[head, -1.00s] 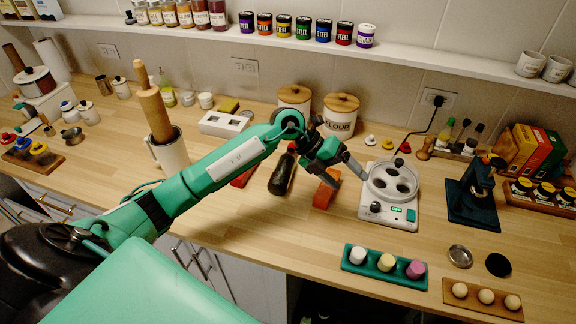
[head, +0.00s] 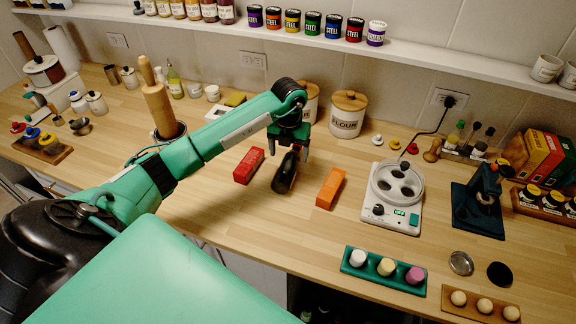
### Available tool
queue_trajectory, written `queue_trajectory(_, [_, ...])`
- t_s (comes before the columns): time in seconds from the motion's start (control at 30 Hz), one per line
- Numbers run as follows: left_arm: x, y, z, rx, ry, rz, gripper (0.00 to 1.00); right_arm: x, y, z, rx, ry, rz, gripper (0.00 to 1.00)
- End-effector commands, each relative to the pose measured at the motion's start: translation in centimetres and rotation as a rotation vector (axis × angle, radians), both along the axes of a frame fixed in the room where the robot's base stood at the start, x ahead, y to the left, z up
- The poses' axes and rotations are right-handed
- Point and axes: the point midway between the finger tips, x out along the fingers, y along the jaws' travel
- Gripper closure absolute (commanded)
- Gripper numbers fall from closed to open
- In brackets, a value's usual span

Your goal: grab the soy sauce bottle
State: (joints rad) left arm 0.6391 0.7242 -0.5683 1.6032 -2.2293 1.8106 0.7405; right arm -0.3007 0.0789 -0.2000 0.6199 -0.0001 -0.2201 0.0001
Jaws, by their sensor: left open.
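The dark bottle (head: 284,177), which looks like the soy sauce bottle, lies on its side on the wooden counter in the head view. A red block (head: 248,165) lies to its left and an orange block (head: 330,188) to its right. My left gripper (head: 291,158) points down over the bottle's upper end, with its fingers spread to either side. It is open. I cannot tell whether the fingers touch the bottle. My right gripper is not in view.
A flour canister (head: 348,114) stands behind, right of my left gripper. The counter in front of the bottle is clear.

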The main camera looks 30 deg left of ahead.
Motion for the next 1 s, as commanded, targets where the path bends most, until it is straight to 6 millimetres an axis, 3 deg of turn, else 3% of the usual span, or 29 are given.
queue_trajectory(0.27, [-0.2,0.0,-1.7,-0.002,0.003,-0.001,0.22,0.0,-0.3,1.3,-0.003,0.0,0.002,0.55])
queue_trajectory(0.43, [-0.4,0.1,-3.9,-0.002,0.005,-0.002,0.22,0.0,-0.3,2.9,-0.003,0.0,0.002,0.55])
queue_trajectory(0.6, [-0.3,0.1,-5.9,-0.002,0.0,-0.001,0.22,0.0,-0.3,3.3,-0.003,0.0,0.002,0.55])
queue_trajectory(0.87, [-0.3,0.1,-6.2,-0.002,-0.002,-0.002,0.22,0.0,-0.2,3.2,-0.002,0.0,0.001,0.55])
queue_trajectory(1.0, [-0.3,0.1,-6.2,-0.002,-0.002,-0.002,0.49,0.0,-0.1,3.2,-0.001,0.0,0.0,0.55])
